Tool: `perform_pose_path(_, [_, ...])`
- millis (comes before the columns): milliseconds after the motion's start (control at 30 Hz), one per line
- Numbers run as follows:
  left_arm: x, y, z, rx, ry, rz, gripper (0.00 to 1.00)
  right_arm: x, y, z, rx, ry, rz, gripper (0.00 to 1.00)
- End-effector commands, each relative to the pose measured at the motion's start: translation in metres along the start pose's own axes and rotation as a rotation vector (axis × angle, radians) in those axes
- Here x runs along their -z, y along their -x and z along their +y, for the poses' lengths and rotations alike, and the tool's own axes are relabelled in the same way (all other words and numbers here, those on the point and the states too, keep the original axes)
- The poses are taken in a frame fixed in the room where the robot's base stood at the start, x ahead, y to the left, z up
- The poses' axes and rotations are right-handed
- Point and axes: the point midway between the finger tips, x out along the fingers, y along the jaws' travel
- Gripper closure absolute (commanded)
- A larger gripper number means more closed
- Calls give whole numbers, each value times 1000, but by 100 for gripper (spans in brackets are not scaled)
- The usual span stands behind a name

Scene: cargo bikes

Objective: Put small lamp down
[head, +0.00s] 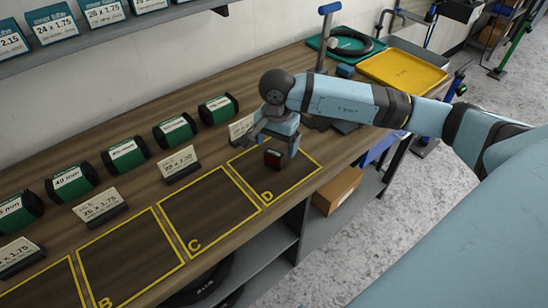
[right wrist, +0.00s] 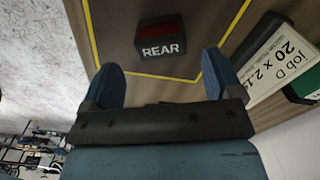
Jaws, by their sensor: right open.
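The small lamp (head: 273,158) is a dark block with a red face, resting on the bench inside the yellow outline of square D (head: 303,182). In the right wrist view the lamp (right wrist: 161,34) shows its red lens and the word REAR. My right gripper (head: 279,143) is at the lamp in the head view and partly covers it. In the right wrist view its blue fingers (right wrist: 160,62) are spread wide, with the lamp just beyond their tips and nothing between them. My left gripper is out of view.
Job cards stand behind the squares, including the Job D card (right wrist: 285,55). Several green-and-black boxes (head: 175,131) line the wall side. Squares C (head: 208,210) and B (head: 130,255) are bare. A yellow tray (head: 402,70) and green tray (head: 350,43) lie at the far end.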

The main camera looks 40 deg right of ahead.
Motion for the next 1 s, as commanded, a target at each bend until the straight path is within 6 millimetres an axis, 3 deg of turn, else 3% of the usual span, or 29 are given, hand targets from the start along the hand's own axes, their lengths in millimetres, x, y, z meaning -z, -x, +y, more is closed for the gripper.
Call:
perform_pose_path(200, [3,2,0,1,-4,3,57,0,-31,-2,-1,0,-2,15])
perform_pose_path(433, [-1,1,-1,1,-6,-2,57,0,-34,-2,0,0,0,15])
perform_pose_path(667, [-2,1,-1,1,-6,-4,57,0,-34,-2,0,-1,0,65])
perform_pose_path(767, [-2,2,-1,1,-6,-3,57,0,-34,-2,0,-1,0,72])
perform_pose_path(1000, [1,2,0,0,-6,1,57,1,-32,-2,1,-1,0,72])
